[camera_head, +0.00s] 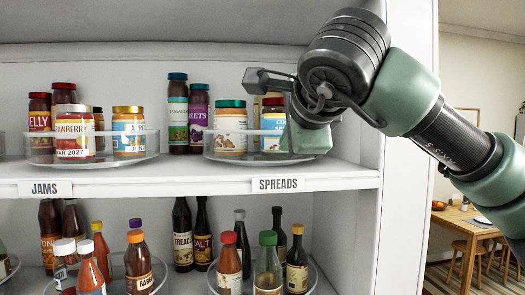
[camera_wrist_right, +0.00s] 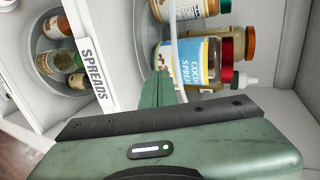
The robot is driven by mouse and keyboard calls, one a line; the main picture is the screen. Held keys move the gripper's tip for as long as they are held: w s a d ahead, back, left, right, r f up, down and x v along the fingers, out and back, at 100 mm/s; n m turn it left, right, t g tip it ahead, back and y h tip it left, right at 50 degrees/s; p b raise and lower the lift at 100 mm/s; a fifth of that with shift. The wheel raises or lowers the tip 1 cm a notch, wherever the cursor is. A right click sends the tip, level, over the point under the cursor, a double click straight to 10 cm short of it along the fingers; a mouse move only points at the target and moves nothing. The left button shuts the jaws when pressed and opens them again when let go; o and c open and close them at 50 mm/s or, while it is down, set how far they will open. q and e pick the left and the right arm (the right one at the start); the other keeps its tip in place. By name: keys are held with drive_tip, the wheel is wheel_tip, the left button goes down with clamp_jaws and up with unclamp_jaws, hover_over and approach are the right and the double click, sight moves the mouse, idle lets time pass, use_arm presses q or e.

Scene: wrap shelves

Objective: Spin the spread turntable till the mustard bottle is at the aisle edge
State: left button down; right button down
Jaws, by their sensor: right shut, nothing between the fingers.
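The clear spread turntable (camera_head: 226,157) stands on the upper shelf above the SPREADS label. A green-lidded jar (camera_head: 230,128) and a blue-labelled jar (camera_head: 272,132) are on its front part. My right gripper (camera_head: 303,135) is shut and empty at the turntable's right front, partly covering the jars. In the right wrist view, its green fingers (camera_wrist_right: 158,90) are at the turntable's rim (camera_wrist_right: 181,85), beside the cocoa spread jar (camera_wrist_right: 195,62); contact cannot be told. A pale nozzle cap (camera_wrist_right: 245,80) shows behind; I cannot tell whether it belongs to the mustard bottle. My left gripper is out of view.
The jams turntable (camera_head: 95,159) stands at left on the same shelf, with tall bottles (camera_head: 178,112) behind, between the two. The white shelf side panel (camera_head: 369,145) is close right of the gripper. Turntables with bottles (camera_head: 229,268) fill the shelf below.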

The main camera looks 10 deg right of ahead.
sight(254, 146)
drive_tip(key=shift+a, duration=0.5)
drive_tip(key=shift+d, duration=0.1)
drive_tip(key=shift+a, duration=1.2)
drive_tip(key=shift+w+a+p, duration=0.15)
drive_tip(key=shift+a+p, duration=0.3)
drive_tip(key=shift+a, duration=0.7)
